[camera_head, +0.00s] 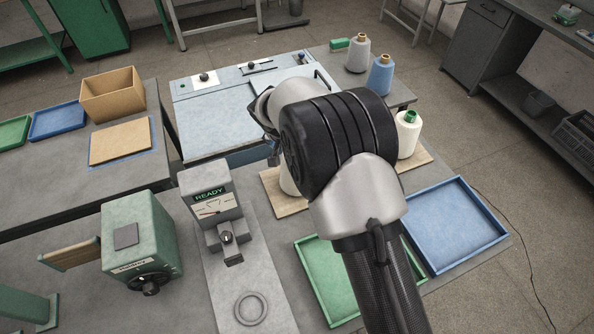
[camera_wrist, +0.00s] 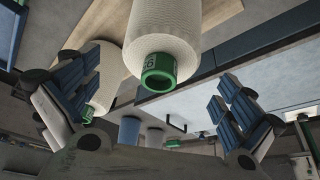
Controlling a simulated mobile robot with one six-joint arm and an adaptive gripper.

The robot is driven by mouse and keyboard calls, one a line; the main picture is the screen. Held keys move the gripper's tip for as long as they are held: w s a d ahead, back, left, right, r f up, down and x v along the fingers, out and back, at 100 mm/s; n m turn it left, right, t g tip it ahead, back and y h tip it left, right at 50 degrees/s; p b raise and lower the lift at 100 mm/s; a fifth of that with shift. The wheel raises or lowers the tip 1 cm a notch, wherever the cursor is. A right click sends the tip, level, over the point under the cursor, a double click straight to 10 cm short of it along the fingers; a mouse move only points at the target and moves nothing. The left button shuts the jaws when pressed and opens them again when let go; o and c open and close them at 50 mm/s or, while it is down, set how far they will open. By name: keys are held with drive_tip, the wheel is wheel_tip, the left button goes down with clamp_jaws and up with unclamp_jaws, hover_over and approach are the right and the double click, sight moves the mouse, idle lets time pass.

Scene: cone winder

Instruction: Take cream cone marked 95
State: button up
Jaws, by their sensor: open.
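A cream cone (camera_wrist: 165,35) with a green end (camera_wrist: 158,75) lies between the spread fingers of my gripper (camera_wrist: 155,92) in the wrist view. My gripper is open, and I cannot tell whether a finger touches the cone. Another cream cone (camera_wrist: 108,85) shows partly behind the left finger. In the head view, one cream cone (camera_head: 408,134) with a green top stands right of my arm. Another cream cone (camera_head: 288,183) is mostly hidden by my arm, which also hides most of the gripper.
The cones stand on wooden boards (camera_head: 285,204). A grey cone (camera_head: 357,55) and a blue cone (camera_head: 380,76) stand behind. A green tray (camera_head: 318,282) and a blue tray (camera_head: 455,225) lie empty in front. A device reading READY (camera_head: 210,194) stands to the left.

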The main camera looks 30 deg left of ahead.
drive_tip(key=x, duration=0.4)
drive_tip(key=shift+s+r, duration=0.1)
drive_tip(key=c, duration=1.2)
